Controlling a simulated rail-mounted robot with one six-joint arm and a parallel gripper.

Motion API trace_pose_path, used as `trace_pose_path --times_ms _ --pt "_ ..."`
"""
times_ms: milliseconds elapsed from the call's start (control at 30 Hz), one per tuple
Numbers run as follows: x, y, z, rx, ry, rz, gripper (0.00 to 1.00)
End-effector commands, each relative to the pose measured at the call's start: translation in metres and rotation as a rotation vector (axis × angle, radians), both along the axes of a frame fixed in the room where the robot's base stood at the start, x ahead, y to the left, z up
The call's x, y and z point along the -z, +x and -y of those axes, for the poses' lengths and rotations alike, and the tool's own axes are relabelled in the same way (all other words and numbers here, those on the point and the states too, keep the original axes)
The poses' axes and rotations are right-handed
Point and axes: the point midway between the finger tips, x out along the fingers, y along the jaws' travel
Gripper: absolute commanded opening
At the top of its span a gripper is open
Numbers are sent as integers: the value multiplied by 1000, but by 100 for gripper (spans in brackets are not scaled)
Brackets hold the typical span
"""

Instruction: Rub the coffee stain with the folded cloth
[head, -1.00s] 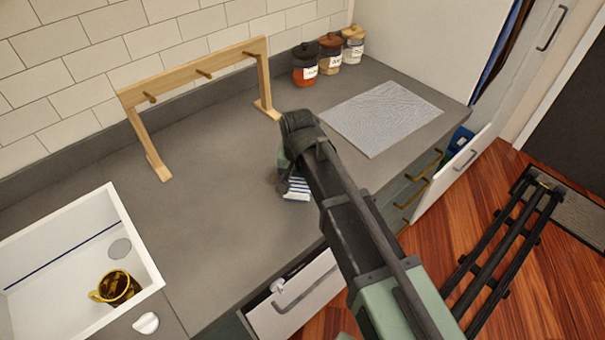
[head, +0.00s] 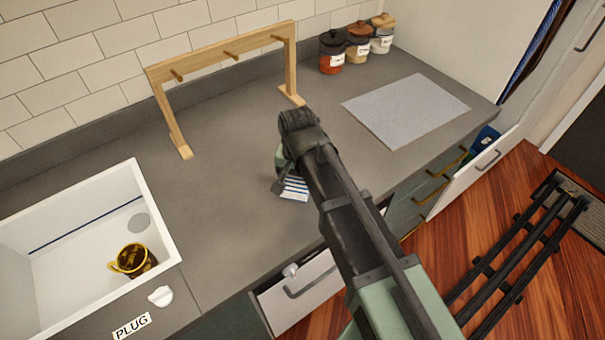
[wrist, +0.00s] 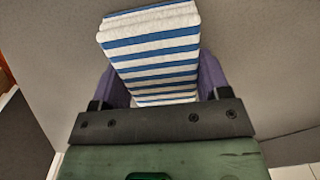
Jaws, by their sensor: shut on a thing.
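The folded cloth (head: 294,190), white with blue stripes, is held in my gripper (head: 284,182) over the grey counter, between the wooden rack and the front edge. In the wrist view, the cloth (wrist: 152,52) sits between the two purple fingers of my gripper (wrist: 160,82), which is shut on it. I cannot tell whether the cloth touches the counter. No coffee stain shows in either view; my arm and the cloth hide part of the counter.
A wooden peg rack (head: 228,58) stands at the back, with several lidded jars (head: 358,48) and a grey mat (head: 405,110) to its right. A white sink (head: 80,270) holds a gold-brown mug (head: 135,261). A drawer (head: 298,295) is open below. Counter left of the cloth is clear.

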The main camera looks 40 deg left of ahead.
Motion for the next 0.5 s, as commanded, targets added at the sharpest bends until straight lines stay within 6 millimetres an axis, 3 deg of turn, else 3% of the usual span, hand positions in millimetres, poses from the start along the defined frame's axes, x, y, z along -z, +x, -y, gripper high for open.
trace_pose_path --times_ms 233,500 --pt "3 -27 -7 -3 0 -1 51" --pt "3 -34 -10 -1 1 -3 47"
